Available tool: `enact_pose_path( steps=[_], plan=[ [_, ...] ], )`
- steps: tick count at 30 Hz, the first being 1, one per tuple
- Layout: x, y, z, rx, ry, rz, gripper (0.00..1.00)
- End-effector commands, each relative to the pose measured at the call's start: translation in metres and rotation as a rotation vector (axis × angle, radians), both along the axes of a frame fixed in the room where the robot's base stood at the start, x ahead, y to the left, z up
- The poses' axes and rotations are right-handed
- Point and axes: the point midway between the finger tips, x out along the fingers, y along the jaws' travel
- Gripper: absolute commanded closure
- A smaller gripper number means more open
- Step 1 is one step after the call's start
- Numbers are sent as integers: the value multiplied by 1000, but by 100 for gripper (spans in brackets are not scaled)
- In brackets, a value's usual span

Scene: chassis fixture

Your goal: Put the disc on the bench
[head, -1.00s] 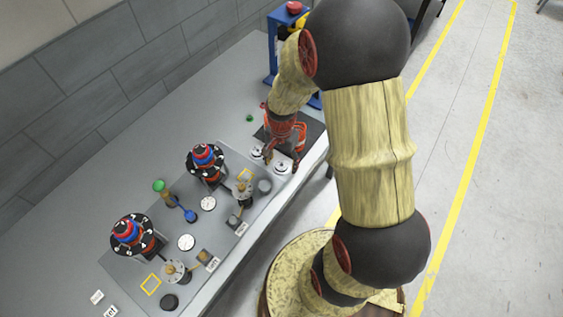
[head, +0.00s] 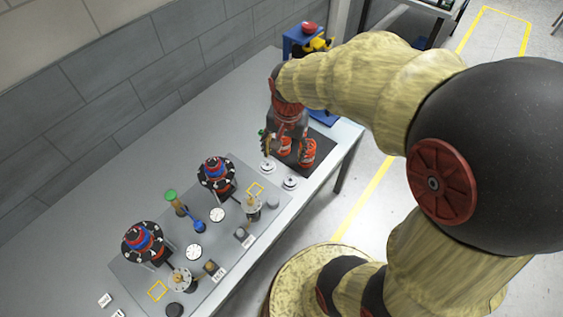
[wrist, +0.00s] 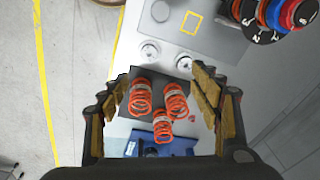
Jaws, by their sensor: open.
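Two silver-white discs with raised centres lie on the bench (head: 70,215) just in front of the dark mat: one disc (head: 268,166) on the left, another disc (head: 290,183) on the right. In the wrist view they show as a left disc (wrist: 150,51) and a right disc (wrist: 184,64), beyond the fingertips. Flat white dials or discs (head: 217,214) also lie on the grey panel; I cannot tell which disc is meant. My gripper (head: 283,145) is open and empty, above the mat. Its fingers (wrist: 160,100) frame the orange springs from above, apparently touching nothing.
Several orange springs (wrist: 175,100) stand on the dark mat (head: 322,150). A blue press (head: 300,42) stands behind. The grey panel (head: 235,165) holds two dark numbered turrets (head: 143,241), posts and yellow squares.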

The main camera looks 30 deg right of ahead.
Motion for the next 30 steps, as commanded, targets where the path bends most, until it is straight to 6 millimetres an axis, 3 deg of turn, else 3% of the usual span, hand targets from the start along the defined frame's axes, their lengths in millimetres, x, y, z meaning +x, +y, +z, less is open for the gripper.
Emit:
enact_pose_path(
  steps=[1, 3, 6, 10, 15, 18, 30],
  plan=[
    [-8, 13, 27, -20, -49, 90, 36],
    [-22, 30, 56, -49, -105, 225, 36],
    [-47, 51, 91, -96, -182, 410, 36],
    [-78, 71, 120, -157, -265, 612, 36],
    [-105, 85, 136, -211, -326, 772, 36],
    [-111, 87, 140, -225, -341, 809, 36],
    [-112, 88, 133, -228, -342, 816, 36]
  ],
)
